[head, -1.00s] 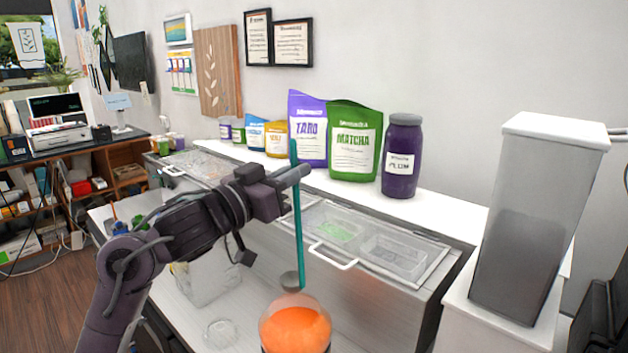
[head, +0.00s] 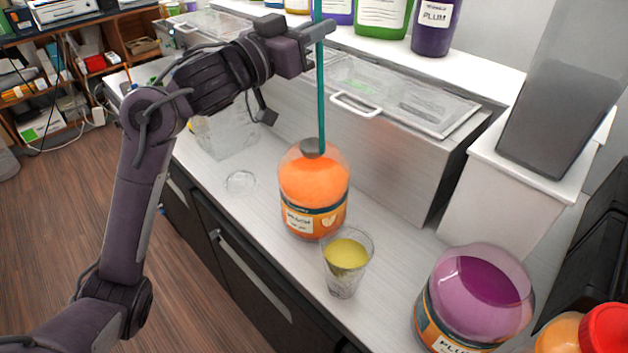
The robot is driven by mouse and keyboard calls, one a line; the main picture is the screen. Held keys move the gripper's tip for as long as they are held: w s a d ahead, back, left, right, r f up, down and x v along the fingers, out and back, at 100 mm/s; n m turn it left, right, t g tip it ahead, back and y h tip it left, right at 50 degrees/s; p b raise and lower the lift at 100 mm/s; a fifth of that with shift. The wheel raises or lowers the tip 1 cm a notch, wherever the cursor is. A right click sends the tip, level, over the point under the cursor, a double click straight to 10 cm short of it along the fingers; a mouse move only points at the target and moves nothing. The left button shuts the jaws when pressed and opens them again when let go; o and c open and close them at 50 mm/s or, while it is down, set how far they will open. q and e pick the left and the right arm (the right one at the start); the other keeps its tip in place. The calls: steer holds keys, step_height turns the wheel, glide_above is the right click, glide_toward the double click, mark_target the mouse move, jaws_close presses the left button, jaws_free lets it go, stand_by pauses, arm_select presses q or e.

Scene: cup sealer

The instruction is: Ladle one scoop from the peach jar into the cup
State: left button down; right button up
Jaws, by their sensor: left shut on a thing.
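The peach jar (head: 314,190) stands on the counter, clear above and full of orange content, with a peach label in front. My left gripper (head: 318,34) is shut on the teal handle of the ladle (head: 321,95) and holds it upright above the jar. The ladle's grey bowl (head: 312,147) shows at the jar's top; I cannot tell if it is inside the mouth or just above it. The clear cup (head: 346,263) stands in front and to the right of the jar with yellow liquid in it. My right gripper is out of view.
A plum jar (head: 472,295) stands at the front right, next to a red-capped container (head: 603,330). A steel topping case (head: 385,150) with a clear lid is behind the peach jar. A small clear lid (head: 240,182) lies left of it. A clear bin (head: 225,130) stands farther left.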

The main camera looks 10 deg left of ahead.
arm_select(q)
steer(key=shift+f+b, duration=0.6)
steer(key=shift+f, duration=0.25)
steer(key=shift+f+b, duration=1.3)
steer(key=shift+f, duration=0.75)
step_height(320, 180, down, 4)
steer(key=b, duration=0.2)
steer(key=shift+f+b, duration=0.1)
steer(key=shift+b, duration=0.2)
step_height(320, 180, up, 15)
steer(key=p, duration=1.4)
steer(key=shift+f+p, duration=0.15)
steer(key=shift+p, duration=0.15)
steer(key=shift+f, duration=0.1)
